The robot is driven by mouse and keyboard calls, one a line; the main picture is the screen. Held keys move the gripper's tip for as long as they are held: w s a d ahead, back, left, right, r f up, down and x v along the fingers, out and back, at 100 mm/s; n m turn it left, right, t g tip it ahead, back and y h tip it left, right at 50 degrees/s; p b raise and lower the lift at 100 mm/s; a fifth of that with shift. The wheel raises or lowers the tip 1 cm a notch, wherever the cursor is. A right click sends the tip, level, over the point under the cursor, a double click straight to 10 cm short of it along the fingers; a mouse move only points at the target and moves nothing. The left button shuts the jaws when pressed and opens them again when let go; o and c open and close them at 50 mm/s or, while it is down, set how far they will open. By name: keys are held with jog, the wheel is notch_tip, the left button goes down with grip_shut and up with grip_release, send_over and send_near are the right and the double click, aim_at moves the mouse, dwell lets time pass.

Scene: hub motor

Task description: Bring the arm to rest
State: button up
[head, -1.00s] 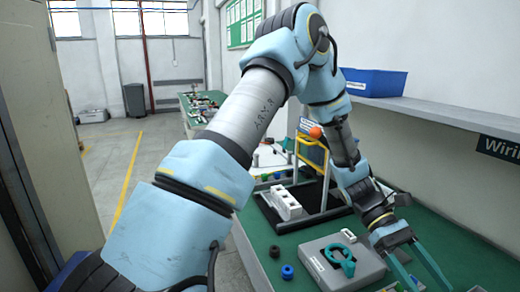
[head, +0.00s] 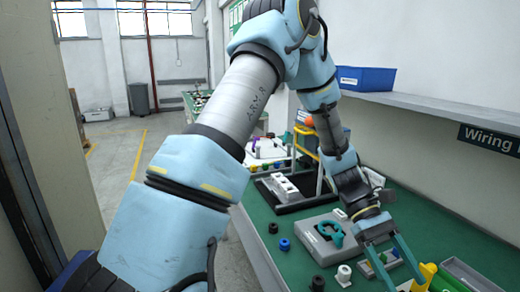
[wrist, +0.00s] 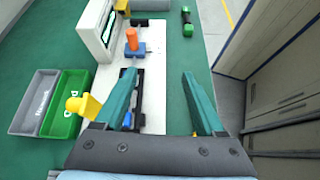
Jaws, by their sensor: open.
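My arm is raised in a bent shape across the head view, with its forearm reaching down over the green bench (head: 262,225). My gripper (head: 405,281) hangs at its end, with two teal fingers spread apart and nothing between them. It is over the bench, just right of a grey box (head: 312,240) with a teal ring-shaped part (head: 330,232) on top. In the wrist view my gripper (wrist: 158,74) is also open and empty. Past its fingers are an orange peg (wrist: 132,38) on a blue base and a white board (wrist: 158,110).
A yellow part (head: 426,271) is close to the gripper's right finger. A grey tray (wrist: 33,92) and a green tray (wrist: 64,118) show in the wrist view. A blue bin (head: 366,78) stands on the shelf above the bench. Open floor (head: 125,160) lies left of the bench.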

jog(key=w+a+f+m+t+y+b, duration=0.1)
jog(key=w+a+f+t+b, duration=0.15)
jog(key=w+a, duration=0.4)
jog(key=w+a+f+m+t+b, duration=0.15)
jog(key=w+a+t, duration=0.25)
jog(key=a, duration=0.6)
jog(key=w+a+t+y+b, duration=0.1)
jog(key=w+a+t+b, duration=0.1)
jog(key=a, duration=0.7)
jog(key=w+a+m+t+y+b, duration=0.1)
jog(key=a+t, duration=0.3)
jog(key=a, duration=0.6)
jog(key=shift+w+r+y+b, duration=0.3)
jog(key=shift+w+r+b, duration=0.1)
jog(key=shift+w, duration=0.45)
